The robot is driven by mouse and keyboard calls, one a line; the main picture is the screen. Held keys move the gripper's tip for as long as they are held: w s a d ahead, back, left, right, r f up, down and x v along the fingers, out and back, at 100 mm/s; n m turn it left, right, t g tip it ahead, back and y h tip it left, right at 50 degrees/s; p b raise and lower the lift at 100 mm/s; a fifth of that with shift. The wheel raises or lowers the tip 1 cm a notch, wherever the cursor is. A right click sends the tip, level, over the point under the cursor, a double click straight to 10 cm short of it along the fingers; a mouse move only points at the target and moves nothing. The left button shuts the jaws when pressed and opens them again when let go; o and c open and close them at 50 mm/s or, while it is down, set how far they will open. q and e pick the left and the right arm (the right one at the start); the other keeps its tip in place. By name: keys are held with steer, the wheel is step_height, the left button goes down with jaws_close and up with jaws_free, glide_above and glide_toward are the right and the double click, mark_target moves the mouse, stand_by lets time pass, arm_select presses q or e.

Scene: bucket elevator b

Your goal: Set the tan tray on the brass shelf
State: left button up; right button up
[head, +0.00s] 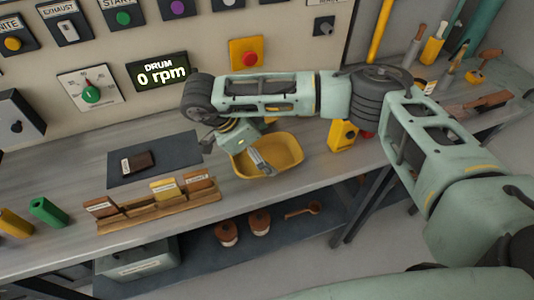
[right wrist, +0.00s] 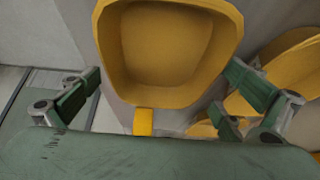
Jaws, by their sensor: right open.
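A yellow-orange tray (head: 288,158) with raised sides sits on the grey bench below the red button; I cannot tell whether it is the tan tray. My right gripper (head: 236,150) is over its left part, pointing down. In the right wrist view a yellow tray (right wrist: 165,50) with a short yellow tab (right wrist: 143,122) lies between the spread fingers (right wrist: 162,85). The fingers are open, and I see no clear contact. No brass shelf can be made out. My left gripper is out of view.
A wooden rack (head: 160,209) with labelled blocks stands left of the tray. A dark mat (head: 155,158) holds a small dark block. A yellow item (head: 342,135) stands to the right. The lower shelf (head: 190,262) holds brown-topped pots. More yellow pieces (right wrist: 285,75) show at right in the wrist view.

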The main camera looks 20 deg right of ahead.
steer(key=shift+x, duration=0.9)
steer(key=shift+r, duration=0.1)
steer(key=c, duration=1)
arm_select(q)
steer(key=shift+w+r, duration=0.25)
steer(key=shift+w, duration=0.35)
arm_select(e)
steer(key=shift+r, duration=0.1)
